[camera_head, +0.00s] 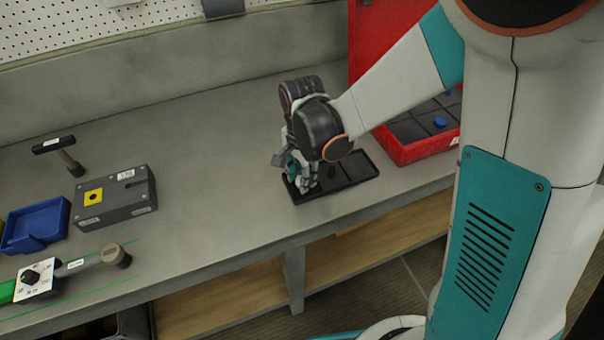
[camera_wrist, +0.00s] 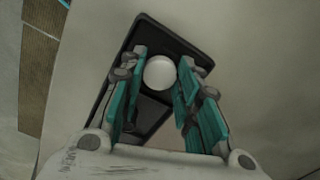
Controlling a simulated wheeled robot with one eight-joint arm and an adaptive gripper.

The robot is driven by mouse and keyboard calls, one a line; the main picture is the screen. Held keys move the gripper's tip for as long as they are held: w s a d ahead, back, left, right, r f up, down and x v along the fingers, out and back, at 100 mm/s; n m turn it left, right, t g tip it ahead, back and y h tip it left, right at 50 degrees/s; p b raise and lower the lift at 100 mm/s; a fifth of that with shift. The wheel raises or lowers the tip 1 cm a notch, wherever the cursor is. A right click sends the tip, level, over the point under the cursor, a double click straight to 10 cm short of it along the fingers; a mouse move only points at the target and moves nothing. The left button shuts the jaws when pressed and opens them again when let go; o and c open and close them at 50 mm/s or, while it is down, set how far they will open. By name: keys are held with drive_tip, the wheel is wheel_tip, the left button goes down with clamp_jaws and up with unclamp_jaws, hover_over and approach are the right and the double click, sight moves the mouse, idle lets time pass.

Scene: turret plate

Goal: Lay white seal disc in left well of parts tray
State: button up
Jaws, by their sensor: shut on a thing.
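The white seal disc (camera_wrist: 160,72) shows in the wrist view as a plain round white face between the fingertips. My gripper (camera_wrist: 163,62) is shut on it, with teal finger pads on either side. The black parts tray (camera_wrist: 196,46) lies beneath the disc and fingers. In the head view my gripper (camera_head: 302,184) is over the left end of the parts tray (camera_head: 345,188), pointing down. The disc is hidden there behind the fingers, and the tray's left well is mostly covered. I cannot tell whether the disc touches the tray floor.
A red case (camera_head: 408,153) with a dark insert and blue round pieces stands right of the tray. A grey block (camera_head: 118,198), blue bin (camera_head: 36,224), T-handled tool (camera_head: 62,153) and green-handled tool (camera_head: 85,263) lie at left. The bench between is clear.

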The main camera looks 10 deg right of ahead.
drive_tip(key=shift+f+b, duration=0.3)
drive_tip(key=shift+b, duration=0.05)
idle(0.6)
idle(0.3)
drive_tip(key=o, duration=0.9)
drive_tip(key=shift+r, duration=0.1)
drive_tip(key=shift+r, duration=3.75)
